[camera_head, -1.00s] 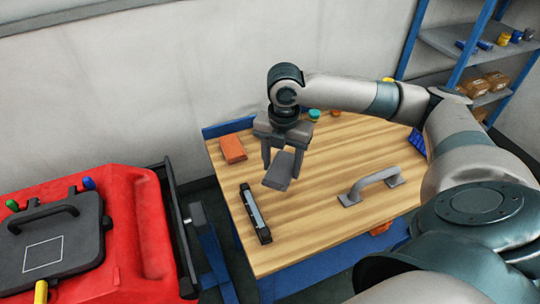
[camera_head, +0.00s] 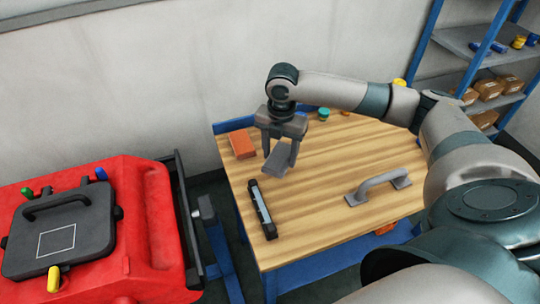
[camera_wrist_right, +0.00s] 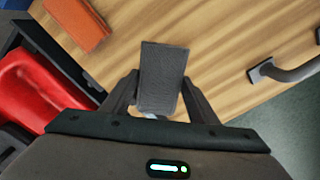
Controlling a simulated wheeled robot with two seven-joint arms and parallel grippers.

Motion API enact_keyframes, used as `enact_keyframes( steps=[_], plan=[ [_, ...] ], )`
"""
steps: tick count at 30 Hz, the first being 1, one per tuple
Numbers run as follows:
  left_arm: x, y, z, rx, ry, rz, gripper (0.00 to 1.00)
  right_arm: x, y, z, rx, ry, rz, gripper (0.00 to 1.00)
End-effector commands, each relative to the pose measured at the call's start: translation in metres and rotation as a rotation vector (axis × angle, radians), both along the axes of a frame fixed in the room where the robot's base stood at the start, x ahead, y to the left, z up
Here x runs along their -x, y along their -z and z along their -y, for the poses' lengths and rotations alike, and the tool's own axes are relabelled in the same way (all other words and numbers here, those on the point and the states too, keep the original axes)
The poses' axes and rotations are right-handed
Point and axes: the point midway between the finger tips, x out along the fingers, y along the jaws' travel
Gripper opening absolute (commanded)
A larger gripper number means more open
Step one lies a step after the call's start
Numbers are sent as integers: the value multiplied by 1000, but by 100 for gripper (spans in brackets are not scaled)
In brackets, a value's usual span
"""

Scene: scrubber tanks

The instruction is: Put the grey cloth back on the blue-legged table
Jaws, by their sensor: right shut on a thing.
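The grey cloth (camera_head: 278,159) is a small dark grey piece held between the fingers of my right gripper (camera_head: 280,150). In the right wrist view the cloth (camera_wrist_right: 162,78) sits between the two fingers of the right gripper (camera_wrist_right: 158,100), which are shut on it. The cloth hangs above the wooden top of the blue-legged table (camera_head: 330,215); the exact height is hard to tell. My left gripper is not in view.
On the table are an orange-red block (camera_head: 241,144), a black and grey bar (camera_head: 262,209), a grey handle (camera_head: 377,187) and a green round item (camera_head: 323,114). A red scrubber tank (camera_head: 140,240) stands at left, shelves (camera_head: 490,60) at back right. The middle of the tabletop is clear.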

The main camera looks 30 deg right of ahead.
Motion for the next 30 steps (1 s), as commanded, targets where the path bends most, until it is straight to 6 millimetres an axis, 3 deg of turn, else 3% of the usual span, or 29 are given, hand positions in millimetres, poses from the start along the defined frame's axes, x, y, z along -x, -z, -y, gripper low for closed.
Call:
enact_keyframes(
  steps=[6,12,25,30],
  plan=[
    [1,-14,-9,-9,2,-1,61,-36,19,2,1,2,-1,33],
    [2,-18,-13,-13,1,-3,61,-54,32,4,1,1,0,33],
    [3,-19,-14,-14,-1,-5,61,-57,35,5,1,0,1,33],
    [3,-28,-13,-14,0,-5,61,-56,48,4,1,1,-3,33]
  ],
)
